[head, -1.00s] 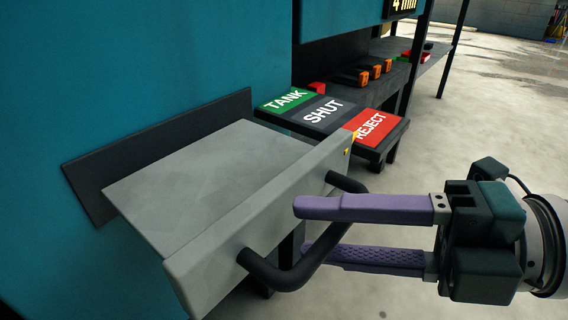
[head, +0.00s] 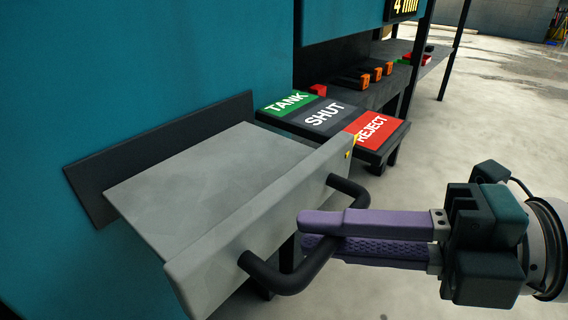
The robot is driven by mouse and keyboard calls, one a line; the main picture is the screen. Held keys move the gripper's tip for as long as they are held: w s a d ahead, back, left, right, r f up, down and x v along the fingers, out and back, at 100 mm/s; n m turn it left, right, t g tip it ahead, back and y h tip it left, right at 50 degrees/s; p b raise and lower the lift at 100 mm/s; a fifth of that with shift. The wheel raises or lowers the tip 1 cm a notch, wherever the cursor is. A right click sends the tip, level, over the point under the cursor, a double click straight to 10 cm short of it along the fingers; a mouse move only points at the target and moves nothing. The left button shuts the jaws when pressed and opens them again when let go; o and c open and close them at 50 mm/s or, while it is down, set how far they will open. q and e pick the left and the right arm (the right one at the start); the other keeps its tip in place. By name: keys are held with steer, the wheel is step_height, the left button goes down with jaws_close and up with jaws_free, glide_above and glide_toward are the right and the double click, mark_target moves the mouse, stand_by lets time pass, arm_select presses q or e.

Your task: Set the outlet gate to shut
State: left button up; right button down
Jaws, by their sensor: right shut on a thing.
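The outlet gate (head: 200,180) is a grey sliding plate with a front lip, pulled out from a dark slot in the teal wall. A black bar handle (head: 285,280) is fixed to its lip. My right gripper (head: 312,232), with purple fingers, is shut on this handle. A label plate beside the gate reads TANK in green (head: 287,103), SHUT in dark grey (head: 325,115) and REJECT in red (head: 370,130). A small yellow pointer (head: 348,154) on the lip's far end stands by the REJECT part. My left gripper is not in view.
A dark shelf (head: 400,92) behind the label plate holds several orange and black items (head: 365,76) and a red one. A display (head: 404,7) above reads 4 min. The concrete floor (head: 480,120) to the right is clear.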

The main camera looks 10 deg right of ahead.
mark_target(271, 198)
stand_by(0.8)
steer(key=w+a, duration=0.2)
steer(key=w+a+p, duration=0.1)
steer(key=w+a, duration=0.1)
steer(key=w, duration=0.1)
steer(key=shift+w+a, duration=0.2)
steer(key=shift+w, duration=0.15)
steer(key=shift+s+f, duration=0.1)
steer(key=c, duration=0.8)
jaws_free()
steer(key=shift+c, duration=0.2)
steer(key=shift+d, duration=0.1)
